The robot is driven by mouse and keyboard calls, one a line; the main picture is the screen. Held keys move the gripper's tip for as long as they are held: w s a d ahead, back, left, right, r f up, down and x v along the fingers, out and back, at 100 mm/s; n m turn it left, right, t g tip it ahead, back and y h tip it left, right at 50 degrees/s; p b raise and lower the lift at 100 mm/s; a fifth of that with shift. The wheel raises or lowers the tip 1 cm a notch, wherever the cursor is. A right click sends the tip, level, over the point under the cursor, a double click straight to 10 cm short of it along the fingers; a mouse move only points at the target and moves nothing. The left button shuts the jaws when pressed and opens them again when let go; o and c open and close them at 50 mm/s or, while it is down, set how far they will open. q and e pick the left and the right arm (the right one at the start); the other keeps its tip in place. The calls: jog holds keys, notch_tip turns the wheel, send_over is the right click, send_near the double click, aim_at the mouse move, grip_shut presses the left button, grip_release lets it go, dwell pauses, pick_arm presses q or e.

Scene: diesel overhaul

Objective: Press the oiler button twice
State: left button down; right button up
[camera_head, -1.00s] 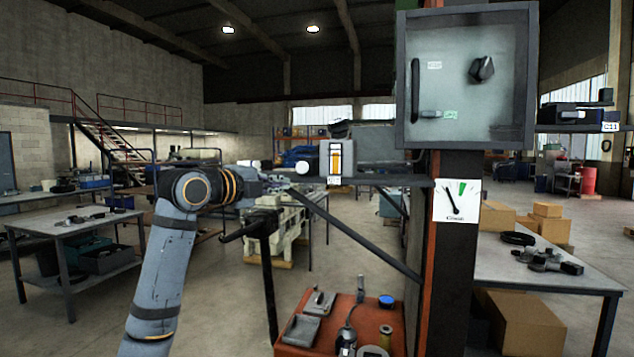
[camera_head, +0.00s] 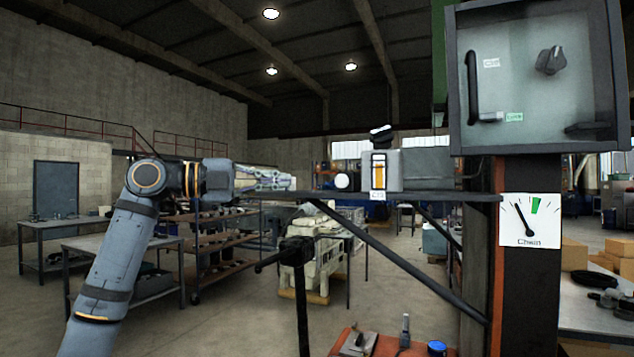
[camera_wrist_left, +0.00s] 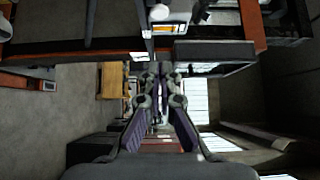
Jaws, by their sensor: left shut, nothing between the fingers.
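The oiler (camera_head: 393,170) is a grey box with a yellow sight window, standing on a dark shelf (camera_head: 450,196) on the column. Its white round button (camera_head: 342,181) sticks out on the left side. In the left wrist view the white button (camera_wrist_left: 159,12) is at the top edge, near the sight window (camera_wrist_left: 168,28). My left gripper (camera_head: 293,183) is shut and empty, pointing right at about the button's height; a gap shows between tips and button. Its fingertips (camera_wrist_left: 160,70) meet in the wrist view. My right gripper is not in view.
A grey control box (camera_head: 525,95) with a knob hangs on the column. Below it is a white chain gauge (camera_head: 530,221), its needle left of the green mark. A diagonal brace (camera_head: 400,262) runs under the shelf. An orange-topped cart (camera_head: 385,345) stands below.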

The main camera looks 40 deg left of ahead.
aim_at(337, 181)
pick_arm(q)
jog(key=p+x, duration=0.3)
jog(key=x, duration=0.1)
jog(key=w+a+p+x, duration=0.1)
jog(key=p+x, duration=0.1)
jog(key=x, duration=0.2)
jog(key=a+p+x, duration=0.1)
jog(key=p+x, duration=0.2)
jog(key=x, duration=0.1)
jog(key=shift+w+p, duration=0.3)
jog(key=shift+w, duration=0.2)
jog(key=shift+w+a+r+p, duration=0.1)
jog(key=shift+w+r+p, duration=0.05)
jog(key=shift+p, duration=0.15)
jog(key=shift+w+a+r+p, duration=0.1)
jog(key=shift+w+a+p, duration=0.1)
jog(key=shift+w+p, duration=0.55)
jog(key=shift+w+a, duration=0.1)
jog(key=shift+f+b, duration=0.2)
jog(key=shift+b, duration=0.1)
